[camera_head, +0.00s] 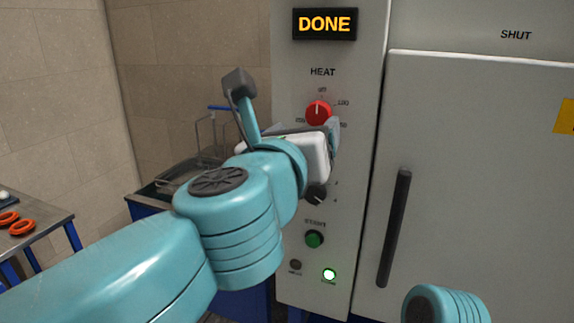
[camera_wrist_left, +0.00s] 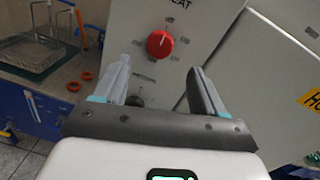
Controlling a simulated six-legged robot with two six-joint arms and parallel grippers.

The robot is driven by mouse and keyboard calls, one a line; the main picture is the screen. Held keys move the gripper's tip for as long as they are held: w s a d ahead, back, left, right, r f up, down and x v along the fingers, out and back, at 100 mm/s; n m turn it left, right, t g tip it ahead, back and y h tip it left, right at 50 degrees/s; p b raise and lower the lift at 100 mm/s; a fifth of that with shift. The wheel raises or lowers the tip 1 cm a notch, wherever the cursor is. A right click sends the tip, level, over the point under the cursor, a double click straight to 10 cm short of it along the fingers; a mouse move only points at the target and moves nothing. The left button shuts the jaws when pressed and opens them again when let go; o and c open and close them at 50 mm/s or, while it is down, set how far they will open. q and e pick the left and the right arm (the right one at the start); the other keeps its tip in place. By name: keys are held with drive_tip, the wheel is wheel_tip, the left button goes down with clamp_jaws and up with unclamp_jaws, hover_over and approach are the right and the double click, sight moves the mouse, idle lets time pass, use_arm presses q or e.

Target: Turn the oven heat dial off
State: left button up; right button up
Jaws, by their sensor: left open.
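The red heat dial (camera_head: 318,113) is on the grey control panel (camera_head: 344,228), under the word HEAT. Its white mark points roughly upward; the small label above it is too blurred to read surely. My left gripper (camera_head: 333,135) is just below and in front of the dial and partly hides its lower scale. In the left wrist view the dial (camera_wrist_left: 159,43) lies beyond and between the fingertips of my open left gripper (camera_wrist_left: 160,64), with nothing between the fingers. I cannot see contact with the dial. My right gripper is not in view.
A lit DONE display (camera_head: 324,24) is above. A dark knob (camera_head: 316,194), a green button (camera_head: 314,239) and a lit green lamp (camera_head: 329,274) are below. The closed oven door (camera_head: 470,180) with its black handle (camera_head: 394,228) is at right. Orange rings (camera_head: 22,227) lie on a left table.

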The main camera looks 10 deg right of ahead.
use_arm(q)
drive_tip(key=v, duration=0.8)
drive_tip(key=shift+s, duration=0.2)
drive_tip(key=shift+a, duration=0.1)
